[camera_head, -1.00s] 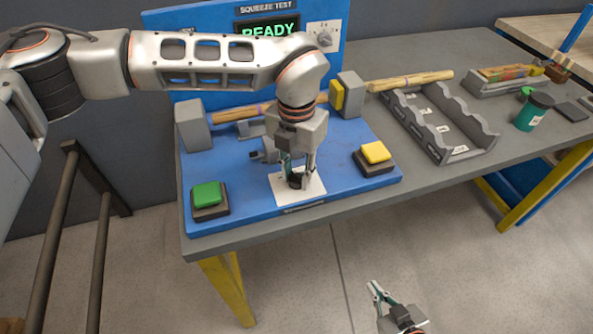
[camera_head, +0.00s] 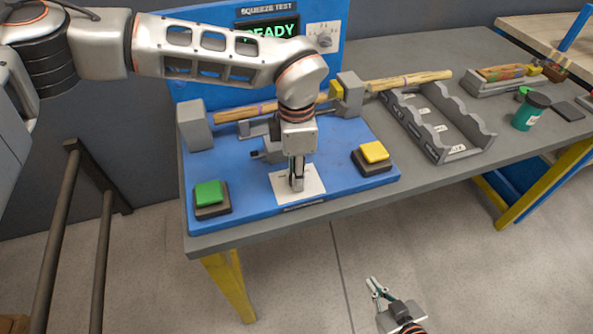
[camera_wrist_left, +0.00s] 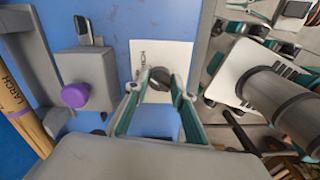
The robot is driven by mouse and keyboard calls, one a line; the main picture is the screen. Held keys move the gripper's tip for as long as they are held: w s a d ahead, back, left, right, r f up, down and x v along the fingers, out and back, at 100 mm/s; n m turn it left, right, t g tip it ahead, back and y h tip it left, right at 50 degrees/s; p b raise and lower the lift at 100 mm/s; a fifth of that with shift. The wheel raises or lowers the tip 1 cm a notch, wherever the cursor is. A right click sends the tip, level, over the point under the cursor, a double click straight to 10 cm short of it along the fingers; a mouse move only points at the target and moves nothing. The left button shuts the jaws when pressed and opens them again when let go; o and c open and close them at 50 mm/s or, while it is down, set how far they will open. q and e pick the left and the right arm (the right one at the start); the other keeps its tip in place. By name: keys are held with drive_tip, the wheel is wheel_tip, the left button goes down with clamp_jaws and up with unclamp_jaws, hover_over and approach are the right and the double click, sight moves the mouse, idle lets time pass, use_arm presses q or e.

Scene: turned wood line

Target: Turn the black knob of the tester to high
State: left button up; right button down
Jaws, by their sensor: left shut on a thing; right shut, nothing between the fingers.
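The tester is a blue base (camera_head: 235,215) with an upright blue panel (camera_head: 336,14) whose green display reads READY, partly covered by my left arm. A white label plate (camera_head: 316,185) lies near the base's front edge; it also shows in the left wrist view (camera_wrist_left: 178,52). The black knob (camera_wrist_left: 160,75) stands on this plate, between my left fingertips. My left gripper (camera_head: 297,187) points down and is shut on the knob, mostly hiding it in the head view. The label's words and the knob's setting are not clearly readable. My right gripper (camera_head: 373,284) is shut and empty, low beyond the table's front edge.
A green button (camera_head: 208,192) and a yellow button (camera_head: 374,151) flank the plate. A wooden handle (camera_head: 240,113) lies between grey blocks behind it. A grey notched rack (camera_head: 440,120) and a green jar (camera_head: 530,112) stand to the right.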

use_arm(q)
drive_tip(key=shift+r+m, duration=0.1)
drive_tip(key=shift+m, duration=0.7)
use_arm(e)
drive_tip(key=shift+w+r, duration=0.15)
drive_tip(key=shift+r, duration=0.25)
use_arm(q)
drive_tip(key=o, duration=1.1)
use_arm(e)
drive_tip(key=shift+f, duration=0.25)
use_arm(q)
wheel_tip(320, 180, up, 12)
use_arm(e)
drive_tip(key=shift+r, duration=0.1)
